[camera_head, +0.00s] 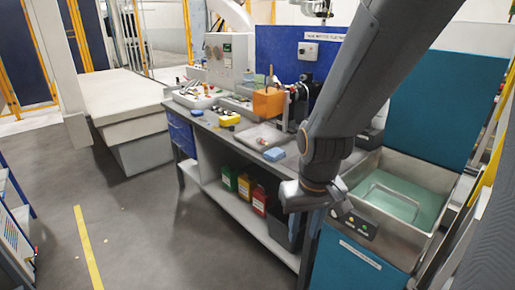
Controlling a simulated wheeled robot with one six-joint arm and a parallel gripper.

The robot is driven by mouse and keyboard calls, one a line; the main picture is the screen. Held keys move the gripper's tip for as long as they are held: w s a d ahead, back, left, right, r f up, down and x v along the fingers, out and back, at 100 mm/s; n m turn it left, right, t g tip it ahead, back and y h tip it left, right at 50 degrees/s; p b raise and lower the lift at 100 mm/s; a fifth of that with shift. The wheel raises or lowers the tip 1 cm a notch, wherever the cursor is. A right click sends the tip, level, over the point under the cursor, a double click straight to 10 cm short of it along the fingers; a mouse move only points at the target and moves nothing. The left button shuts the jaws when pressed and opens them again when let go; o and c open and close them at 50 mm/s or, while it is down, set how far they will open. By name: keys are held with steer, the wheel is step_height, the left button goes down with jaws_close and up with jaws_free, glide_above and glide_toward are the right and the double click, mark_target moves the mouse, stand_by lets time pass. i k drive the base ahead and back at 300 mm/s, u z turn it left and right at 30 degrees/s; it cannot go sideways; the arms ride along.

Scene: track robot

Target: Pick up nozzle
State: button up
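I cannot make out a nozzle for certain; several small parts lie on the workbench (215,131), too small to tell apart. My arm comes down from the upper right across the bench's right end. Its wrist is in front of the bench and beside the metal wash tank (398,243). The end of my gripper (342,209) seems to be by the tank's front left corner, but its fingers cannot be made out. I cannot see whether it holds anything. My arm hides part of the bench's right end.
An orange block (267,103), a yellow box (229,118), a grey tray (264,137) and a blue item (274,154) are on the bench. Green (229,178) and red (259,200) containers stand on its lower shelf. Open floor (135,215) lies to the left.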

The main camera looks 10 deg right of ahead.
mark_target(261, 141)
steer(key=z, duration=0.75)
steer(key=k, duration=0.1)
steer(key=u, duration=1.85)
steer(key=i, duration=2.4)
steer(key=z, duration=1.45)
steer(key=i, duration=0.65)
steer(key=z, duration=0.55)
